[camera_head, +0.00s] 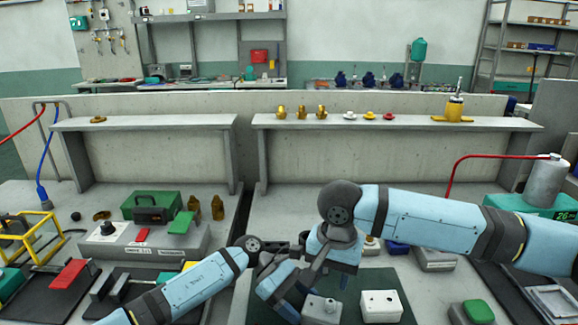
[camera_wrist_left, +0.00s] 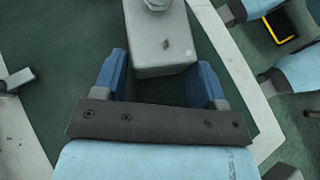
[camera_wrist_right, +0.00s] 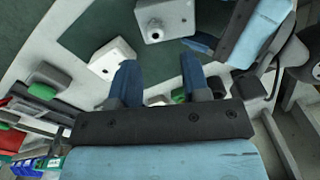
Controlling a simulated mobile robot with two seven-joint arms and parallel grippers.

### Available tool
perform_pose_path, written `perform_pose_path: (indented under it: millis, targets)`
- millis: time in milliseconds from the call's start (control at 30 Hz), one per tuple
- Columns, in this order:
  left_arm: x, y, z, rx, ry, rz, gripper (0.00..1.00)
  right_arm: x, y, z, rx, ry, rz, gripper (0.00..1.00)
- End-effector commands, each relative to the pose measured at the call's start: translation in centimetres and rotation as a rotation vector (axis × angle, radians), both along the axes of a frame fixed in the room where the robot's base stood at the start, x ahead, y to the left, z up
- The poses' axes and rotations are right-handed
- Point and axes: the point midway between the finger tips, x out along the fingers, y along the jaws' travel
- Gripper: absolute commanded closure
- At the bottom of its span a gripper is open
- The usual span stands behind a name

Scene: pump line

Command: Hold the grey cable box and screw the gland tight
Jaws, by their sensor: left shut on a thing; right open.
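A round fitting that looks like the gland (camera_wrist_left: 156,4) sits on the box, cut off by the picture edge. In the right wrist view the grey box (camera_wrist_right: 172,14) shows a round fitting on its face (camera_wrist_right: 154,33). My right gripper (camera_wrist_right: 160,62) is open and empty, a little apart from the box.
A white box (camera_head: 381,306) stands on the dark green mat (camera_head: 394,283) right of the grey box; it also shows in the right wrist view (camera_wrist_right: 112,60). A green-topped block (camera_head: 477,312) lies farther right. A raised shelf (camera_head: 400,122) with small fittings runs behind.

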Motion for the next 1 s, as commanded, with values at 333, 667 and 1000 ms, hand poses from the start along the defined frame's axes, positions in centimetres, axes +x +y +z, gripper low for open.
perform_pose_path:
  millis: [333,667,1000]
  targets:
    - [0.0,0.0,0.0,0.000,0.000,0.000,0.48,0.2,-0.5,-2.5,-0.024,0.002,-0.023,0.57]
    - [0.0,0.0,0.0,0.000,0.000,0.000,0.48,0.2,-0.5,-6.6,-0.022,0.003,-0.022,0.57]
    - [0.0,0.0,0.0,0.000,0.000,0.000,0.48,0.3,-0.5,-7.7,-0.022,0.000,-0.021,0.57]
